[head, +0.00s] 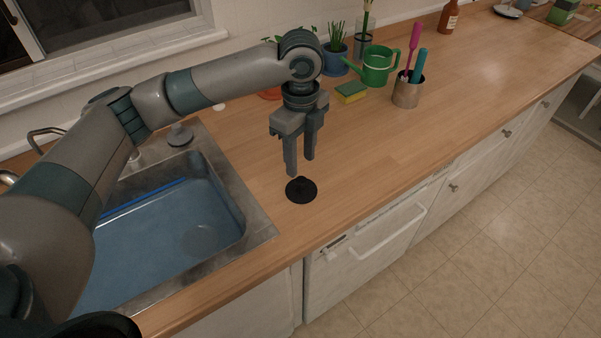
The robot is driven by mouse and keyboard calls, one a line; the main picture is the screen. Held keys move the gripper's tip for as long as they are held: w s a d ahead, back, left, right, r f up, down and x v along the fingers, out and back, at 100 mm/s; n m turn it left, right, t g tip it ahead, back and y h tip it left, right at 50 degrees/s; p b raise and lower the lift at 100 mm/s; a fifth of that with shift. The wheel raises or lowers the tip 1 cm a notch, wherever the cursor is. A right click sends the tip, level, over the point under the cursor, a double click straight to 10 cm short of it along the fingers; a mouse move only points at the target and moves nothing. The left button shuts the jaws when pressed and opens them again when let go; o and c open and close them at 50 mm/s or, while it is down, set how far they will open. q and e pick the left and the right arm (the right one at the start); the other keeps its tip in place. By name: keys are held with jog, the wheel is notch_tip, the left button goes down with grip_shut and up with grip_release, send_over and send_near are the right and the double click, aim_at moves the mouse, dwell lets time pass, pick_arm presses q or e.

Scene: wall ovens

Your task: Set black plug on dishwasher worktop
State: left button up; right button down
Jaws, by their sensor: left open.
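The black plug (301,190) is a round dark disc lying flat on the wooden worktop (370,160), right of the sink and above the white dishwasher front (365,255). My left gripper (300,168) points down just above the plug, with its two fingers apart and nothing between them. The fingertips look slightly above the plug; whether one touches it cannot be told. My right gripper is not in view.
A sink (170,230) with bluish water lies on the left, with a metal rim.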

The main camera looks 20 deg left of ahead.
aim_at(300, 179)
pick_arm(q)
notch_tip(300, 179, up, 5)
jog(key=shift+f+b, duration=0.2)
jog(key=shift+b, duration=0.2)
jog(key=shift+r, duration=0.1)
